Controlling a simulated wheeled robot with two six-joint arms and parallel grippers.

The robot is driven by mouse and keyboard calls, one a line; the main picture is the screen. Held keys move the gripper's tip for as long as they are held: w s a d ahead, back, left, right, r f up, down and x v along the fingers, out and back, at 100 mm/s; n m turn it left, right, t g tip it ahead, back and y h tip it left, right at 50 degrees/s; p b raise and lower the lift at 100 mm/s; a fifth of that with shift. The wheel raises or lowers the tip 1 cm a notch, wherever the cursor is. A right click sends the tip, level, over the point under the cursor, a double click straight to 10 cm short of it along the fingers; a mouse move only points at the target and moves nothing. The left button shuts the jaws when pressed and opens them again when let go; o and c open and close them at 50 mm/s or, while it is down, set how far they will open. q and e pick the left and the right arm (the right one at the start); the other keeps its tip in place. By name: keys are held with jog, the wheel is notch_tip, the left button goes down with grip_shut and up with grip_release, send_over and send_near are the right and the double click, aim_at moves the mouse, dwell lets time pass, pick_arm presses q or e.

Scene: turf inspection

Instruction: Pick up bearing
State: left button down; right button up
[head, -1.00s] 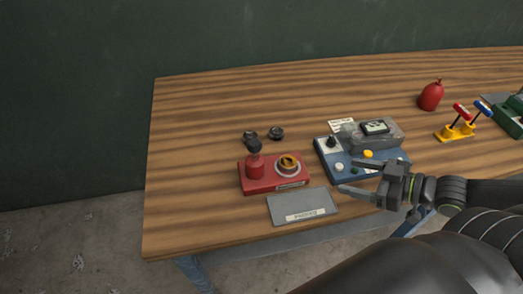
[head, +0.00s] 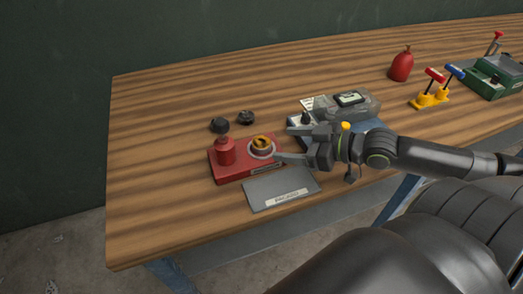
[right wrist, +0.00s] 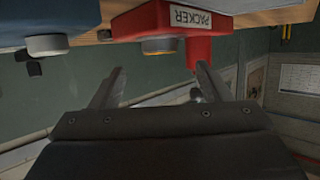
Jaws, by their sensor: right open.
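The bearing appears to be the brass-coloured ring (head: 261,143) sitting on a pale round seat on the red packer base (head: 247,174). In the right wrist view, the seat and a bit of yellow (right wrist: 160,46) show under the red packer block (right wrist: 205,45), seen upside down. My right gripper (head: 284,143) is open and empty, just right of the ring, its fingers pointing left toward it. Its two fingers also show apart in the right wrist view (right wrist: 156,85). Contact with the ring cannot be told. My left gripper is out of view.
A grey labelled plate (head: 280,183) lies in front of the packer. A blue device (head: 365,126) with a grey meter (head: 350,101) stands behind my right gripper. The table's left side is clear.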

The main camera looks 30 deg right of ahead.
aim_at(261, 142)
jog(key=shift+b+x, duration=0.5)
jog(key=shift+x, duration=0.6)
jog(key=b+x, duration=0.1)
jog(key=x, duration=0.1)
jog(key=shift+w+a+f, duration=0.15)
jog(key=shift+w+f, duration=0.05)
jog(key=shift+w, duration=0.05)
jog(key=shift+x, duration=0.9)
jog(key=c, duration=1.1)
jog(key=shift+r, duration=0.15)
jog(key=shift+c, duration=0.3)
